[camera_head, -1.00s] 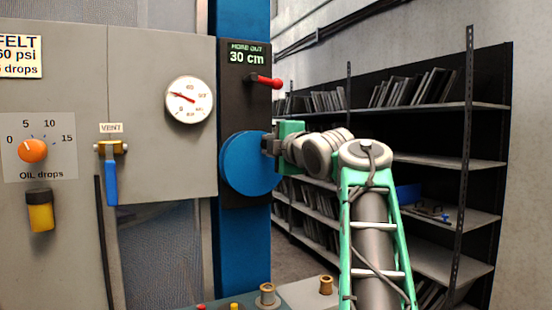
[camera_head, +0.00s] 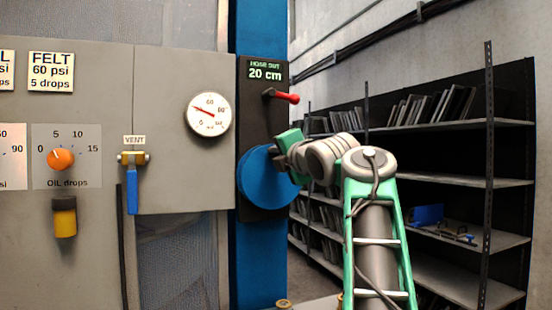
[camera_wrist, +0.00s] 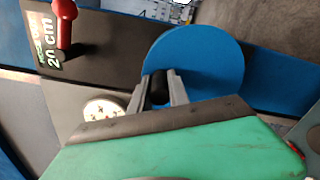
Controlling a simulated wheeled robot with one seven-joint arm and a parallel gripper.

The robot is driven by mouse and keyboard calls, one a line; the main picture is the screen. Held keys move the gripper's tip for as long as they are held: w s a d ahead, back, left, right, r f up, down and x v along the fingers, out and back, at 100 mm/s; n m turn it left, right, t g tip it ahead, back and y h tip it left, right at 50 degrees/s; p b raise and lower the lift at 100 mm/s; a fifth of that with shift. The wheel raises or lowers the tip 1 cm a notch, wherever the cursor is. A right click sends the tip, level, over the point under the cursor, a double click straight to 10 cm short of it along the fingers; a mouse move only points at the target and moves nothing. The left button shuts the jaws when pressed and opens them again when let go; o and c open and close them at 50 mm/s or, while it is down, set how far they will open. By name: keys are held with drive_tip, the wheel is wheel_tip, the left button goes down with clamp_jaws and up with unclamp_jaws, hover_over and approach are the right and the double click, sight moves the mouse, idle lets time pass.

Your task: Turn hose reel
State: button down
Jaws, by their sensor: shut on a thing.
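The hose reel (camera_head: 262,185) is a round blue disc on a black panel (camera_head: 250,105) fixed to a blue column. The display (camera_head: 265,71) at the top of the panel reads "HOSE OUT 20 cm". My gripper (camera_head: 274,153) is at the reel's upper right edge in the head view. In the wrist view the reel (camera_wrist: 215,70) lies under the fingers, and my gripper (camera_wrist: 160,88) is shut on a black knob (camera_wrist: 159,90) near the reel's rim. The knob is partly hidden between the fingers.
A red-handled lever (camera_head: 285,96) sticks out above the reel. A grey cabinet to the left carries a round gauge (camera_head: 208,115), a blue vent valve handle (camera_head: 132,190) and an orange dial (camera_head: 60,158). Dark shelving (camera_head: 455,180) stands behind my arm.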

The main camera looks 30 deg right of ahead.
drive_tip(key=c, duration=1.2)
unclamp_jaws()
drive_tip(key=shift+c, duration=0.2)
drive_tip(key=b+v, duration=0.1)
drive_tip(key=v, duration=0.6)
drive_tip(key=shift+s, duration=0.4)
